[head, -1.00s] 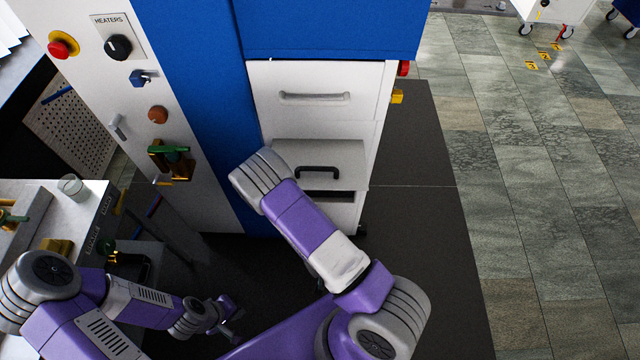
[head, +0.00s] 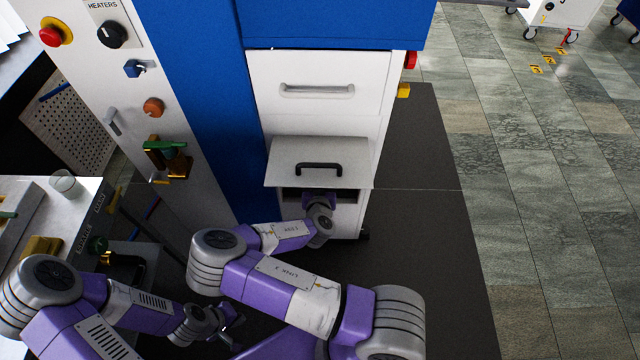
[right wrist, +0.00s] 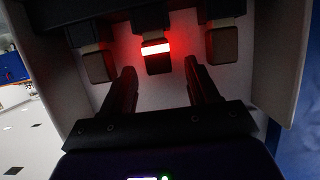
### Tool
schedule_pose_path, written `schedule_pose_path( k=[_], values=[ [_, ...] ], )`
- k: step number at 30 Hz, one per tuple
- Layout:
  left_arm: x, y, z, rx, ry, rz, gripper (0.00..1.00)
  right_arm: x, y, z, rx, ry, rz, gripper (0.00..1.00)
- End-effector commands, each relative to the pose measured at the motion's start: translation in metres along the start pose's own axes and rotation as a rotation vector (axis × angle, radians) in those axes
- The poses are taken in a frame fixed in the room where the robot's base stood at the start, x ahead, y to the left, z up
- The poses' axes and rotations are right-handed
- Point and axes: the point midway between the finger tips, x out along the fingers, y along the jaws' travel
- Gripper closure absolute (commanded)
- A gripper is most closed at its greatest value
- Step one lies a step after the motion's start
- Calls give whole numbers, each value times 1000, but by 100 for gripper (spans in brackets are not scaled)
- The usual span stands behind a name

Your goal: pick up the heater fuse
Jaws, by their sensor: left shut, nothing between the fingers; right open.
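Three dark fuse blocks hang in a row in the right wrist view; which is the heater fuse is not labelled there. The middle fuse (right wrist: 157,50) has a glowing red band. A left fuse (right wrist: 98,64) and a right fuse (right wrist: 222,44) are unlit. My right gripper (right wrist: 159,70) is open, its fingers either side of and just short of the middle fuse, with nothing held. In the head view my right wrist reaches into the opening below the raised flap (head: 290,155), which hides the fingers. My left gripper (head: 228,322) is shut and empty at lower left.
The press cabinet has a HEATERS knob (head: 112,34), a red stop button (head: 52,36) and a closed drawer (head: 318,108). Pale compartment walls (right wrist: 275,60) flank the fuses. A side bench with a glass beaker (head: 66,183) stands left.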

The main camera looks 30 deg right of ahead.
Motion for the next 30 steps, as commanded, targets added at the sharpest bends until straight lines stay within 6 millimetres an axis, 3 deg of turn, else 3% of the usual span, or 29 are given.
schedule_pose_path(
  k=[3, 11, 22, 30],
  values=[
    [4, -1, 0, 0, 0, 0, 100, 11, 0, 0, -1, 0, 1, 40],
    [3, -1, 0, 0, 0, 0, 100, 12, 0, -1, 0, 0, 1, 42],
    [3, -1, 0, 0, 0, 0, 100, 12, 0, -1, 0, -1, 1, 99],
    [2, -1, 0, 0, 0, 0, 100, 12, 0, -2, 0, -1, 1, 100]
  ],
)
